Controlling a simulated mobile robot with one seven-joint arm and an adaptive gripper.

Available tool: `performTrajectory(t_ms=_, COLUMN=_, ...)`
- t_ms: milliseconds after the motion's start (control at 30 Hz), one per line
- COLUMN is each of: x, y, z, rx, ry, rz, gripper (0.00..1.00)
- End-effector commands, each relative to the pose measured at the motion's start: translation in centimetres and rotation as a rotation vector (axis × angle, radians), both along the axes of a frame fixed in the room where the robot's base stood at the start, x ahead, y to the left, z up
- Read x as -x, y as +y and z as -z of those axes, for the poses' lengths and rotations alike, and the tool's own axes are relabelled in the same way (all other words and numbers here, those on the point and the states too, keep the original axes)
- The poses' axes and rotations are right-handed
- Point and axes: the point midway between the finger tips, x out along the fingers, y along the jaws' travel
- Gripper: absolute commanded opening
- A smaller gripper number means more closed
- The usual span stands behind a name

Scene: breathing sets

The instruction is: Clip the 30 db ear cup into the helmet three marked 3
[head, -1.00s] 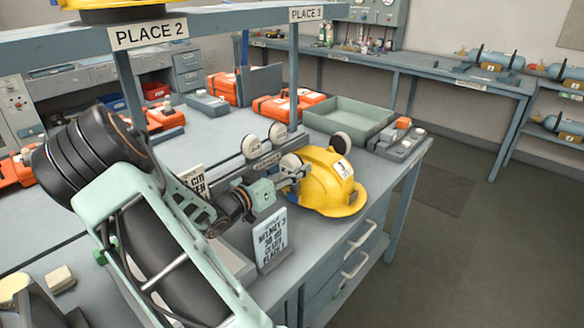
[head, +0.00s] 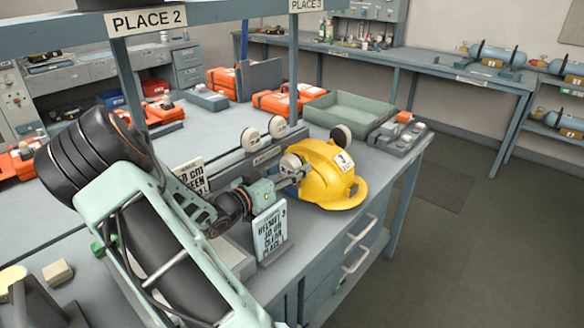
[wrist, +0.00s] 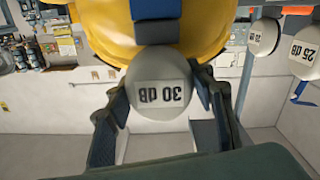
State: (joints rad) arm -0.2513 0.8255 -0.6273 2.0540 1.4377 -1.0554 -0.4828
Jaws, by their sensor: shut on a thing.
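The yellow helmet (head: 325,182) with a label marked 3 sits on the bench under the PLACE 3 sign. My gripper (head: 300,172) is at the helmet's left side. In the wrist view my gripper (wrist: 163,110) is shut on the white 30 dB ear cup (wrist: 158,98), its lettering upside down. The cup is right against the helmet's yellow shell (wrist: 210,25) and a dark fitting (wrist: 156,20). In the head view the cup (head: 290,163) is partly covered by the fingers. Whether it is clipped cannot be told. Another ear cup (head: 341,134) shows at the helmet's far side.
Ear cups (head: 250,138) stand on a rack behind the gripper; the wrist view shows a 25 dB one (wrist: 304,55). A sign card (head: 270,235) stands in front of the forearm. A green tray (head: 350,112) and a grey block (head: 398,138) lie behind the helmet.

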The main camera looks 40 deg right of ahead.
Motion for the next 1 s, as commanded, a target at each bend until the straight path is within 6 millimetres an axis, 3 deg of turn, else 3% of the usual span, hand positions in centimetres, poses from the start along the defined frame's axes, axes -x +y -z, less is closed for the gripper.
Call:
performTrajectory(t_ms=367, x=0.0, y=0.0, z=0.4, rx=-0.001, ry=0.000, rz=0.000, gripper=0.23)
performTrajectory(t_ms=400, x=0.0, y=0.0, z=0.4, rx=-0.002, ry=0.000, rz=0.000, gripper=0.54)
performTrajectory(t_ms=567, x=0.0, y=0.0, z=0.3, rx=-0.001, ry=0.000, rz=0.000, gripper=0.70)
performTrajectory(t_ms=867, x=0.0, y=0.0, z=0.2, rx=-0.001, ry=0.000, rz=0.000, gripper=0.70)
performTrajectory(t_ms=1000, x=0.0, y=0.0, z=-0.9, rx=-0.002, ry=-0.004, rz=-0.001, gripper=0.70)
